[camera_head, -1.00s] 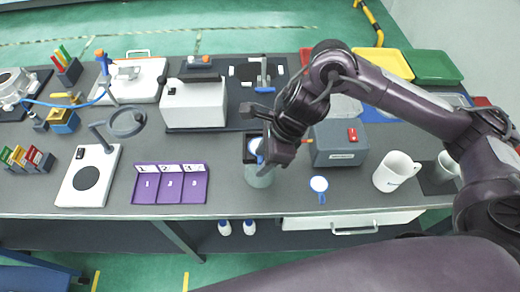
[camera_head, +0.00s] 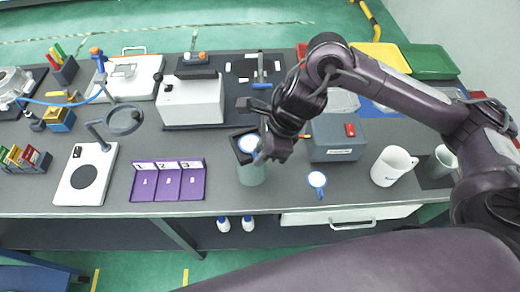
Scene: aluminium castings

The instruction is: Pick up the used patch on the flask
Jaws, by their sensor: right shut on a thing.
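A white round patch (camera_head: 248,143) with a blue edge shows at the tip of my right gripper (camera_head: 258,152), above the grey-green flask (camera_head: 252,175) near the front edge of the table. My right gripper is shut on the patch, and its dark jaws hide part of it. The flask's top is partly covered by the gripper and patch, so I cannot tell whether they still touch. Another white disc with a blue rim and tab (camera_head: 317,180) lies on the table to the right. My left gripper is not in view.
A grey box with a red switch (camera_head: 337,140) stands right of the flask, with a white mug (camera_head: 392,167) beyond it. A purple numbered tray (camera_head: 168,181) lies to the left. A white box (camera_head: 192,100) stands behind. Table between tray and flask is clear.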

